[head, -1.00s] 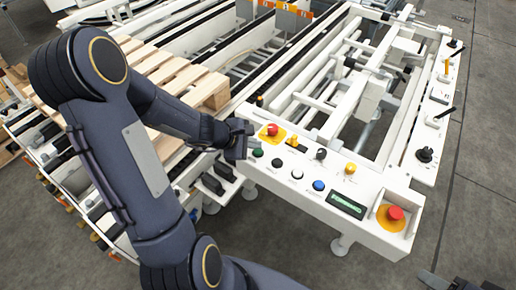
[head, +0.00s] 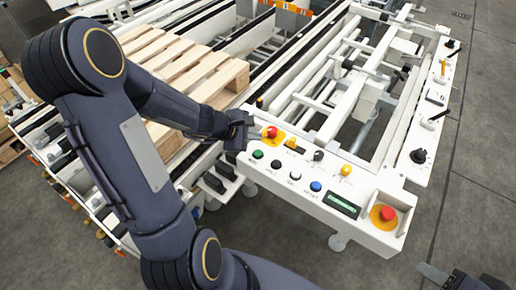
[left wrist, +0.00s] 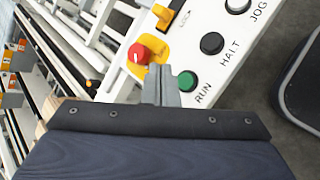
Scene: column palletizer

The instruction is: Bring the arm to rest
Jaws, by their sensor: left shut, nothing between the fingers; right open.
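My left arm reaches in from the left in the head view. Its gripper (head: 248,131) is shut and empty at the left end of the white control panel (head: 330,190). In the left wrist view the shut fingers (left wrist: 160,85) lie between a red mushroom button (left wrist: 139,53) on a yellow plate and the green RUN button (left wrist: 187,81). Whether they touch the panel I cannot tell. My right gripper (head: 432,273) is open at the lower right edge of the head view, over the floor, only partly in view.
The panel also holds a black HALT button (left wrist: 212,43), a blue button (head: 315,186), a small display (head: 341,205) and another red mushroom button (head: 387,213). A wooden pallet (head: 190,65) lies on the conveyor behind my left arm. Grey floor is clear at right.

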